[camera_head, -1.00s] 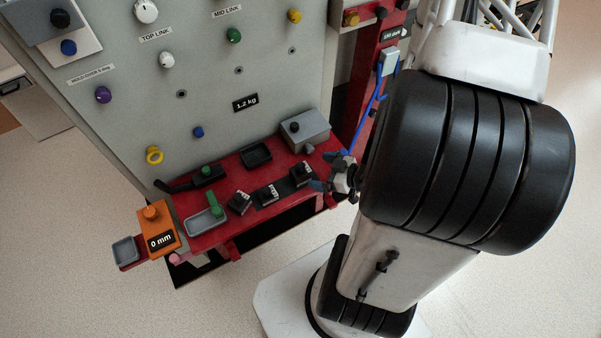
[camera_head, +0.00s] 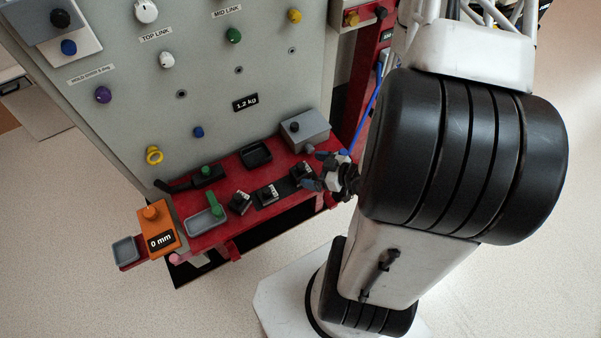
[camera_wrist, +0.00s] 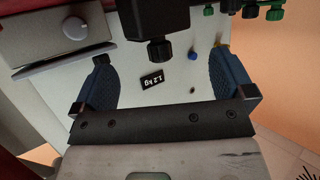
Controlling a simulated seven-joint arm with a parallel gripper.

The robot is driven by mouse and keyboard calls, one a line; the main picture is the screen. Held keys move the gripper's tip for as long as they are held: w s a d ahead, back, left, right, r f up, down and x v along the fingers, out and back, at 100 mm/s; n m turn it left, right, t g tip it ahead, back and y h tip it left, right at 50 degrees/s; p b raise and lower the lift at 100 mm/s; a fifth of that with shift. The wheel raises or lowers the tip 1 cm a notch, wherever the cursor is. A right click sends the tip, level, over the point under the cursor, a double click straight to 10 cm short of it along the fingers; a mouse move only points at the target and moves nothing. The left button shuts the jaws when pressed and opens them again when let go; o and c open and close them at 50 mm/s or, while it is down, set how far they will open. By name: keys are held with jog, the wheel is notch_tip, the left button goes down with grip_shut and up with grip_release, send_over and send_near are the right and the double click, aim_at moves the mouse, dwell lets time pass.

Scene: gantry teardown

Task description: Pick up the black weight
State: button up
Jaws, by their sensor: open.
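In the wrist view, which is upside down, my blue-padded fingers (camera_wrist: 162,60) are spread. A black weight with a knob (camera_wrist: 155,18) shows at the top, between the fingers' sides and ahead of them. Its far end is cut off.
A grey box with a knob (camera_head: 306,130) stands behind the right weight; it also shows in the wrist view (camera_wrist: 62,38). A grey panel (camera_head: 215,75) with knobs rises behind the shelf.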

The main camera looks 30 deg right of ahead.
aim_at(301, 168)
jog(key=shift+w+a, duration=0.1)
jog(key=shift+x, duration=2.5)
jog(key=c, duration=1.6)
